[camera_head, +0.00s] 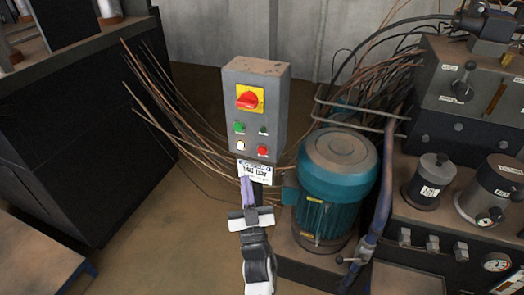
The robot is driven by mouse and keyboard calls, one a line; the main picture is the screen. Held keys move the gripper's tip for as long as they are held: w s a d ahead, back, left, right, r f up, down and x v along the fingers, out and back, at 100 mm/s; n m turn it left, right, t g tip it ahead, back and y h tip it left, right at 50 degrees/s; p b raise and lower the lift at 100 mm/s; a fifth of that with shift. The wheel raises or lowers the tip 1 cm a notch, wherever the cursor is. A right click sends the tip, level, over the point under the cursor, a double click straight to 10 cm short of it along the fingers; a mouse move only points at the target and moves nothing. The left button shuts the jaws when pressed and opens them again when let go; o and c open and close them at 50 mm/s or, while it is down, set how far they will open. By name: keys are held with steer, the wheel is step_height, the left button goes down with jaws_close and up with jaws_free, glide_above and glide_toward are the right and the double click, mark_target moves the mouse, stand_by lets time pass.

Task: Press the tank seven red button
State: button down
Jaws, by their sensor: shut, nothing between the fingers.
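A grey control box (256,108) stands upright near the middle of the view. A red rotary switch (248,99) on a yellow plate is at its top. Below are a green button (239,127), a small dark green button or lamp (263,130), a white button (241,146) and a red button (262,151) at the lower right. A white label (254,172) hangs at the bottom edge; its print is too small to read surely. My gripper (251,184) is shut and empty, just below the red button, in front of the label's lower part. I cannot tell its depth from the box.
A teal motor (329,190) stands close on the right. Beyond it is a dark machine (455,140) with knobs and gauges. Loose brown cables (180,120) spread left of the box. A black cabinet (75,130) fills the left. Brown floor between is open.

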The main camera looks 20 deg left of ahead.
steer(key=w, duration=0.8)
steer(key=shift+w+d+p, duration=0.2)
steer(key=shift+w+p, duration=0.2)
steer(key=shift+w, duration=0.15)
stand_by(1.7)
steer(key=shift+w, duration=0.3)
steer(key=shift+w, duration=0.45)
stand_by(0.7)
steer(key=shift+s, duration=0.9)
steer(key=s, duration=0.5)
steer(key=shift+a, duration=0.1)
